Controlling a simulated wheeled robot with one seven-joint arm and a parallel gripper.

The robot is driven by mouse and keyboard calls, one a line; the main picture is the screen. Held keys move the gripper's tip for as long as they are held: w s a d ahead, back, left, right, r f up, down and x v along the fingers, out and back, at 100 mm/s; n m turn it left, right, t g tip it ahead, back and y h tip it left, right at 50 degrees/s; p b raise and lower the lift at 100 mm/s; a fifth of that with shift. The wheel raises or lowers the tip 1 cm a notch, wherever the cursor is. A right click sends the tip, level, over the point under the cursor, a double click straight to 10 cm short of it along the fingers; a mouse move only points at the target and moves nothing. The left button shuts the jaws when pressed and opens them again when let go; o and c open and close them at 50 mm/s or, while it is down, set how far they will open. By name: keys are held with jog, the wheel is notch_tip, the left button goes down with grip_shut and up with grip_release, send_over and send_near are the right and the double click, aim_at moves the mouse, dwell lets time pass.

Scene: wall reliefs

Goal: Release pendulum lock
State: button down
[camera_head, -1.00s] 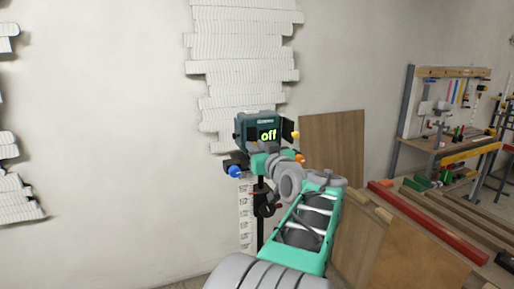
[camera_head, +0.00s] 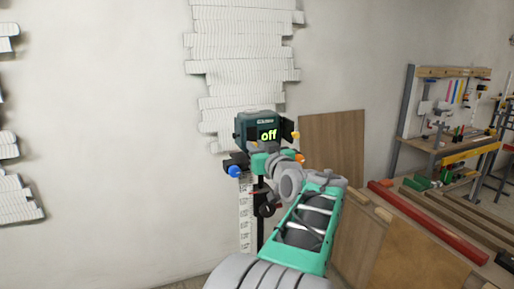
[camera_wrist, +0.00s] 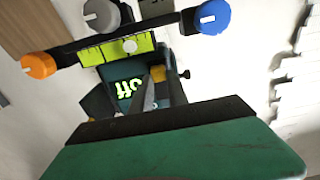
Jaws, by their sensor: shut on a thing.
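The laser level (camera_head: 251,122) is a dark teal box on a stand against the wall, and its display reads "off". The display (camera_wrist: 131,88) also shows upside down in the wrist view. My gripper (camera_head: 262,158) is at the level's lower front. In the wrist view, my gripper (camera_wrist: 157,88) is shut on a small orange-yellow piece (camera_wrist: 158,73) close to the level's body. The fingers partly hide this piece. I cannot tell its exact shape or whether it is the pendulum lock.
The mount has a blue knob (camera_head: 235,171), an orange knob (camera_wrist: 38,65) and a grey knob (camera_wrist: 100,15). A black stand post (camera_head: 260,230) stands below. A brown board (camera_head: 335,145) leans on the wall at right, near stacked wood (camera_head: 415,240) and a workbench (camera_head: 440,145).

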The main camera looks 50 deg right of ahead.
aim_at(252, 129)
jog(key=shift+r, duration=0.1)
dwell(0.3)
jog(key=shift+r+p, duration=0.35)
jog(key=shift+r, duration=1.7)
jog(key=c, duration=1.3)
grip_release()
jog(key=shift+f, duration=0.1)
jog(key=shift+s+a+f, duration=0.1)
jog(key=shift+s+a, duration=0.05)
jog(key=shift+s, duration=0.3)
jog(key=b+v, duration=0.1)
jog(key=v, duration=0.6)
jog(key=shift+w+a+b, duration=0.1)
jog(key=shift+b, duration=0.2)
